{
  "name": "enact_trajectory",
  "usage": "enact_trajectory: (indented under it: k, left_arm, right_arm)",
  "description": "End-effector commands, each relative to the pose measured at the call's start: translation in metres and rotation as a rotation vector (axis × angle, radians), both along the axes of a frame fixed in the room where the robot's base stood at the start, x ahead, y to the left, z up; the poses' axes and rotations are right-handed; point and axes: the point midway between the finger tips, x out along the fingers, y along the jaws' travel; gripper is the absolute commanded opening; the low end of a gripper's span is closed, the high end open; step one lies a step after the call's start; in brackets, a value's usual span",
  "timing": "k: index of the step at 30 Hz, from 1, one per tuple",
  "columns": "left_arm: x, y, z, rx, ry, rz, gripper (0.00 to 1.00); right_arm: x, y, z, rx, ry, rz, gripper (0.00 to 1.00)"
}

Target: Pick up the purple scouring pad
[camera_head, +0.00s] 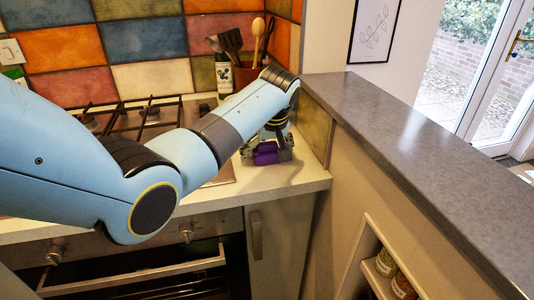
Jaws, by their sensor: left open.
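The purple scouring pad (265,155) is a small purple block on the light worktop (295,177), near its front right corner beside the stove. My left arm reaches across from the left, and my left gripper (267,147) points down at the pad. The gripper is open, with its dark fingers close around or just behind the pad. I cannot tell whether they touch it. The arm and gripper hide part of the worktop behind. My right gripper is not in view.
A gas stove (150,118) lies left of the pad, partly behind my arm. A dark bottle (224,76) and a utensil pot (244,76) stand behind. A raised grey counter (400,150) walls off the right side. An oven drawer (140,272) is below.

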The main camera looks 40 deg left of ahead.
Motion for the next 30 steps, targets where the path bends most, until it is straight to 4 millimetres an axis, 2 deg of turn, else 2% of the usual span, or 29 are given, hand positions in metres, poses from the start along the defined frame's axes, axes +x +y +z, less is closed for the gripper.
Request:
enact_trajectory:
  k: [8, 21, 22, 23, 30]
  left_arm:
    - [0.001, 0.0012, -0.0032, 0.0, -0.001, 0.0, 0.98]
    - [0.0007, 0.001, -0.0032, 0.0, 0.0, 0.0, 0.4]
    - [0.0007, 0.001, -0.0031, -0.001, -0.001, 0.0, 0.4]
    - [0.0007, 0.001, -0.0031, -0.001, -0.001, 0.0, 0.34]
    - [0.0014, 0.0012, 0.0031, 0.0, -0.003, -0.001, 0.34]
  right_arm:
    - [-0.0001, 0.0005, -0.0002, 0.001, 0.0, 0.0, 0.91]
    - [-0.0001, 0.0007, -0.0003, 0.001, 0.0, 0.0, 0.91]
    - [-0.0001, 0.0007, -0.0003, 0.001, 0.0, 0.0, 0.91]
    - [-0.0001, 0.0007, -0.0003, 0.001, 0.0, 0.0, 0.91]
    - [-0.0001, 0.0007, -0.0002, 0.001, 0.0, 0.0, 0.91]
